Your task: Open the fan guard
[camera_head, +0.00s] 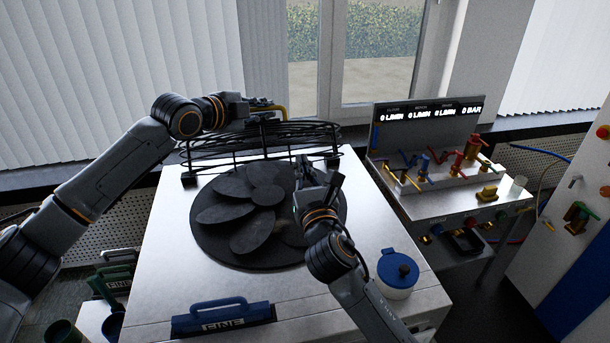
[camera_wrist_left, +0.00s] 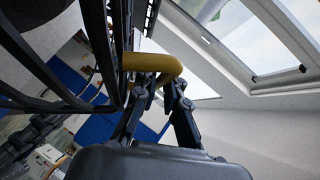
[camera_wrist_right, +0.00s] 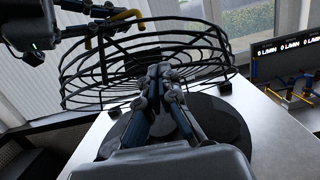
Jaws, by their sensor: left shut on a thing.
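The fan guard (camera_head: 225,150), a round black wire cage, stands raised at the back edge of the silver cabinet. The black fan (camera_head: 250,195) lies uncovered in front of it. My left gripper (camera_head: 262,106) is shut on the guard's yellow handle (camera_wrist_left: 150,64) at the top of the cage. The handle also shows in the right wrist view (camera_wrist_right: 127,15). My right gripper (camera_wrist_right: 160,75) appears shut and empty. It is over the right part of the fan's round black base, in front of the guard, and seems apart from the wires.
The silver cabinet (camera_head: 165,250) has a blue-handled front (camera_head: 222,316) and a white pot with a blue lid (camera_head: 397,272) at its right. A valve bench with displays (camera_head: 430,195) stands to the right. Windows are behind the guard.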

